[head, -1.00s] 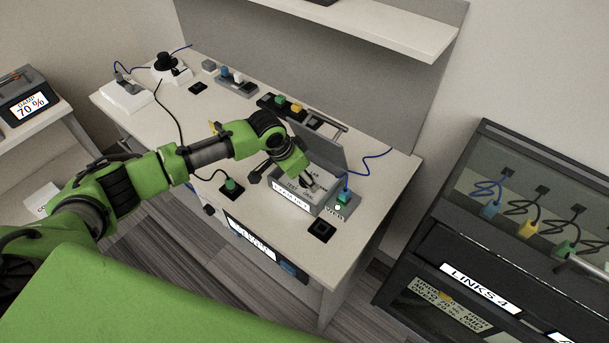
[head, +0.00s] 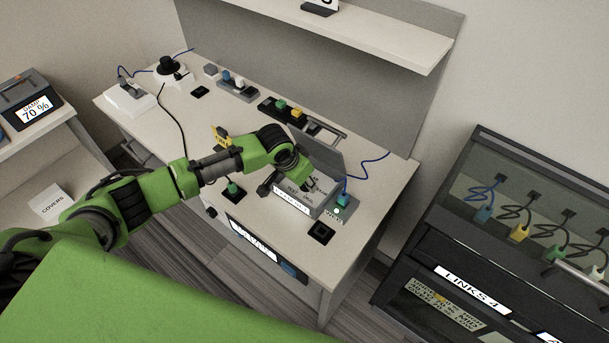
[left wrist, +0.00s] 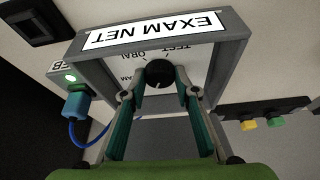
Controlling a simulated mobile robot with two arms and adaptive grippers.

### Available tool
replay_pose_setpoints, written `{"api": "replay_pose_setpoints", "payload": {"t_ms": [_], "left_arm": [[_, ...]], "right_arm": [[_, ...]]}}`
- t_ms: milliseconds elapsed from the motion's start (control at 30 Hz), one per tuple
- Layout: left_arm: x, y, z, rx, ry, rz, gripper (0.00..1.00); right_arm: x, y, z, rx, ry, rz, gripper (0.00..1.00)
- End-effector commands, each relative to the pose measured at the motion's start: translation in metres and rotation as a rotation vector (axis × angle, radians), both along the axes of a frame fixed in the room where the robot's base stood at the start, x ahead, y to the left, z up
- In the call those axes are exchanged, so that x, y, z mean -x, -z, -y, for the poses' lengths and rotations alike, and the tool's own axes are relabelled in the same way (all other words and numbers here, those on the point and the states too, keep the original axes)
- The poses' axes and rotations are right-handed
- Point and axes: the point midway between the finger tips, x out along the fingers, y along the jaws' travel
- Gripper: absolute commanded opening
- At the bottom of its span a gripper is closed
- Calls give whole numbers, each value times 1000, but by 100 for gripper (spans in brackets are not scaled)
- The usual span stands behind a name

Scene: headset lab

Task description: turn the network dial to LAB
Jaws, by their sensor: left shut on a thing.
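The network dial, a round black knob (left wrist: 159,73), sits on a white face inside a grey box (head: 325,208) labelled EXAM NET. In the left wrist view TEST and ORAL are printed beside the knob, upside down; another label is partly hidden and I cannot read LAB. The knob's pointer direction is not clear. My left gripper (left wrist: 160,78) is shut on the knob, with a fingertip on each side. In the head view my left gripper (head: 312,184) reaches down into the box, hiding most of the dial. My right gripper is not in view.
The box's raised grey lid (head: 318,150) stands behind the gripper. A blue-cabled plug (head: 344,200) with a lit green light is right of the box. A green plug (head: 232,189) stands left. A black socket (head: 320,233) is near the desk's front right edge.

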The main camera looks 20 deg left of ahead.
Motion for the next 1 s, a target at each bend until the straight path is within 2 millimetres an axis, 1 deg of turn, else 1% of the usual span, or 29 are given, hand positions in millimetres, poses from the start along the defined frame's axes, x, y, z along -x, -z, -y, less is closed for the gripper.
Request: {"api": "replay_pose_setpoints", "payload": {"t_ms": [33, 100, 400, 700, 1000], "left_arm": [[2, -6, 3, 3, -37, -4, 7], [2, -6, 3, 4, -95, -4, 7], [1, -4, 4, 3, -318, -2, 7], [1, -2, 4, 2, -450, -1, 7], [0, 0, 3, 2, -487, 0, 7]], "right_arm": [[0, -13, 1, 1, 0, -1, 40], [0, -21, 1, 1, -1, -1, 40], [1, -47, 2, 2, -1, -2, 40], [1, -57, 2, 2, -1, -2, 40], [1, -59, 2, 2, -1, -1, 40]]}}
